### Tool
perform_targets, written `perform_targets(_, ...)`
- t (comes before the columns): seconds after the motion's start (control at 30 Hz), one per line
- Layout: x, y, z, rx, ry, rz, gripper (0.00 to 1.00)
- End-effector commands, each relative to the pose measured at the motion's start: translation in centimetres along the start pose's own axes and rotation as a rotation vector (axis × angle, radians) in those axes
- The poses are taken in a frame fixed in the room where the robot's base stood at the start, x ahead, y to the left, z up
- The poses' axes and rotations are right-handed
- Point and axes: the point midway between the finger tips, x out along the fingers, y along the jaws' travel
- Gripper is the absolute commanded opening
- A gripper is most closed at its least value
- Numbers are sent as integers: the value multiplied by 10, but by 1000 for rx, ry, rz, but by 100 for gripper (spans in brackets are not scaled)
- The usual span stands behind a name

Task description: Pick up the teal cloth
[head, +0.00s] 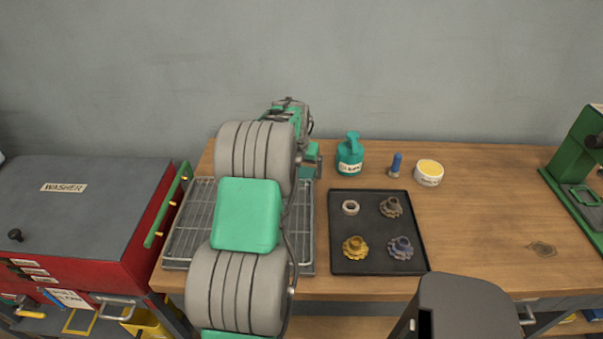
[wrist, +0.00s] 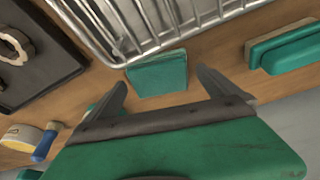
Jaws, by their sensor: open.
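The teal cloth (wrist: 157,74) looks like a small folded block on the wooden bench in the wrist view, beside the edge of the wire rack. My gripper (wrist: 162,80) is open, with one finger on each side of the cloth in the picture. The fingers do not visibly touch it, and the gap in height is hard to judge. In the head view my arm reaches over the bench, and my gripper (head: 309,161) is near the rack's far right corner, where the cloth is mostly hidden or hard to tell apart.
The wire rack (head: 188,222) lies left of a black tray (head: 372,262) with several gear-like parts. A teal bottle (head: 350,158), a blue-handled item (head: 396,164) and a yellow tub (head: 429,172) stand behind the tray. A teal-backed block (wrist: 287,50) lies right of the cloth in the wrist view.

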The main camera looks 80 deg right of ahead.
Motion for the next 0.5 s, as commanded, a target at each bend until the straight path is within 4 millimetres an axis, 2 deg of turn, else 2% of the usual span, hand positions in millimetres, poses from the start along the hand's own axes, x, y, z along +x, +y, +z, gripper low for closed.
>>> perform_targets(0.1,10,0,0,0,1,0,100)
perform_targets(0.3,11,0,0,0,2,0,99)
perform_targets(0.5,11,0,0,-1,2,0,83)
